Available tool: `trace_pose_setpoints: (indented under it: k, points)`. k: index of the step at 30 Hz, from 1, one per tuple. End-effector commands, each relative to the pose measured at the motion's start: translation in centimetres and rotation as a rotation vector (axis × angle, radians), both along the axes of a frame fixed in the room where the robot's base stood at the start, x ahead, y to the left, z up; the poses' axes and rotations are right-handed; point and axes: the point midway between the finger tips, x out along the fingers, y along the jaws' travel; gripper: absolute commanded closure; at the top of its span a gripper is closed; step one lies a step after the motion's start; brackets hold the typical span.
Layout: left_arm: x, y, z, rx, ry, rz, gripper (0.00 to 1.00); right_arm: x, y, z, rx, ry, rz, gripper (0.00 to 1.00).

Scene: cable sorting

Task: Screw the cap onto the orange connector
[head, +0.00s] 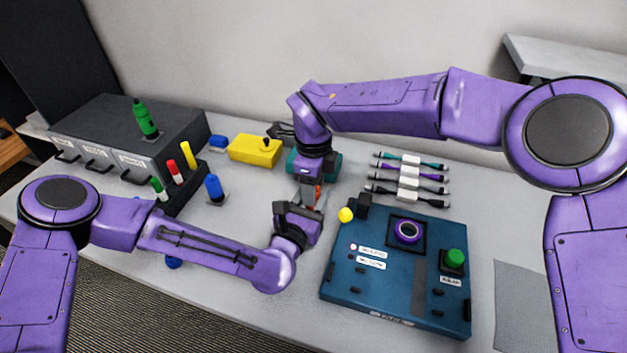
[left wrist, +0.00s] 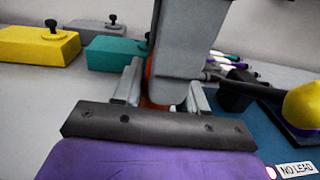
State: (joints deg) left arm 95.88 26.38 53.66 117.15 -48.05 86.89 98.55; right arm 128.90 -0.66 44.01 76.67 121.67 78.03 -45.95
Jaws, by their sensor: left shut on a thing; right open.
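The orange connector (head: 315,192) shows as a small orange patch between my two grippers in the head view. In the left wrist view an orange part (left wrist: 150,86) sits between the fingers of my left gripper (left wrist: 162,95). My left gripper (head: 308,209) is shut on the orange connector, near the left edge of the blue board. My right gripper (head: 313,184) is open and points down directly over the connector. Its grey body (left wrist: 188,45) hides most of the connector in the left wrist view. I cannot make out the cap.
The blue board (head: 345,290) stands at right, with a yellow knob (head: 346,215) close beside my left gripper. A yellow box (head: 255,150) and a teal box (head: 333,163) are behind. Several cables (head: 408,181) lie behind the board. A drawer unit (head: 110,125) stands left.

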Motion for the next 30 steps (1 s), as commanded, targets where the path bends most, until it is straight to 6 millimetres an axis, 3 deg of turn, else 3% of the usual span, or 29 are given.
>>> trace_pose_setpoints:
  k: [1,6,7,8,9,10,19,30]
  points:
    - [0.0,0.0,0.0,0.0,-0.001,0.0,1.0,0.0,0.0,0.0,0.0,0.0,0.0,0.47]
    - [0.0,0.0,0.0,0.0,-0.001,0.0,1.0,0.0,0.0,0.1,0.0,0.0,0.0,1.0]
    - [0.0,0.0,0.0,0.0,-0.001,0.0,1.0,0.0,0.0,0.1,0.0,0.0,0.0,1.0]
    - [0.0,0.0,0.0,0.0,-0.001,0.0,1.0,0.0,0.0,0.1,0.001,-0.001,0.0,0.61]
    - [0.0,0.0,0.0,0.0,-0.001,0.0,1.0,0.0,0.0,0.1,0.001,-0.001,0.0,0.48]
    - [0.0,0.0,0.0,0.0,-0.001,0.0,1.0,0.0,0.0,0.1,0.001,-0.001,0.0,0.42]
    - [0.0,0.0,0.0,0.0,-0.001,0.0,1.0,0.0,0.0,0.3,0.002,-0.002,0.0,0.42]
    - [0.0,0.0,0.0,0.0,-0.001,0.0,1.0,0.0,0.0,4.5,0.002,-0.002,0.0,0.42]
